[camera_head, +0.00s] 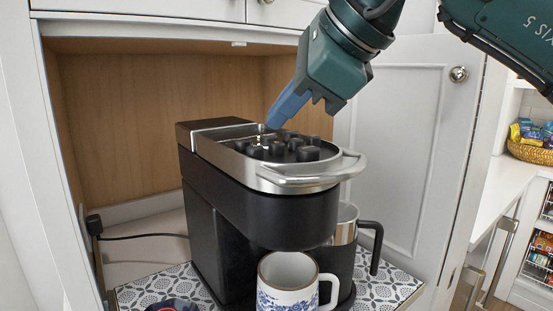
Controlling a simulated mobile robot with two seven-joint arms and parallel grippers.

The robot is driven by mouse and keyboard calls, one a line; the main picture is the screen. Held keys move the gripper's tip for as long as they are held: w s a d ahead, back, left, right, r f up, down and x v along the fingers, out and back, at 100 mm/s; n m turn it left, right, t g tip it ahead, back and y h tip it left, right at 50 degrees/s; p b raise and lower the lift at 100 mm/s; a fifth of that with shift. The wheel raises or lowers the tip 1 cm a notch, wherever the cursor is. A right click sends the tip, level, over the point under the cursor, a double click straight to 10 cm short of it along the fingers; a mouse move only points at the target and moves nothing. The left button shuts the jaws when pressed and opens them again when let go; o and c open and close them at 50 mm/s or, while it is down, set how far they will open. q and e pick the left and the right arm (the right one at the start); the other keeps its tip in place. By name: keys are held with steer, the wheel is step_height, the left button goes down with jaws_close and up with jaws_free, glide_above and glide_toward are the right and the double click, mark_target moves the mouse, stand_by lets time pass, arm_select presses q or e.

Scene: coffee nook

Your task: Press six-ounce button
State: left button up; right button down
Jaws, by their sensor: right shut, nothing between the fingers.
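A black coffee machine (250,214) with a silver top handle stands in an open cabinet nook. Several dark buttons (276,147) sit in a cluster on its top. I cannot read any labels, so I cannot tell which one is the six-ounce button. My right gripper (272,122) comes down from the upper right, shut and empty, with its blue fingertips at the back edge of the button cluster. I cannot tell whether the tips touch a button. The fingers may hide part of the cluster's back. My left gripper is not in view.
A white mug with a blue pattern (287,285) stands under the machine's front. A carafe with a black handle (344,245) is beside it on a patterned mat (393,284). The open cabinet door (405,150) is at right. A basket of snacks (532,151) is farther right.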

steer(key=shift+f, duration=0.1)
stand_by(1.9)
steer(key=shift+f, duration=0.1)
steer(key=shift+f+b, duration=0.4)
steer(key=shift+b, duration=0.1)
steer(key=shift+f, duration=0.15)
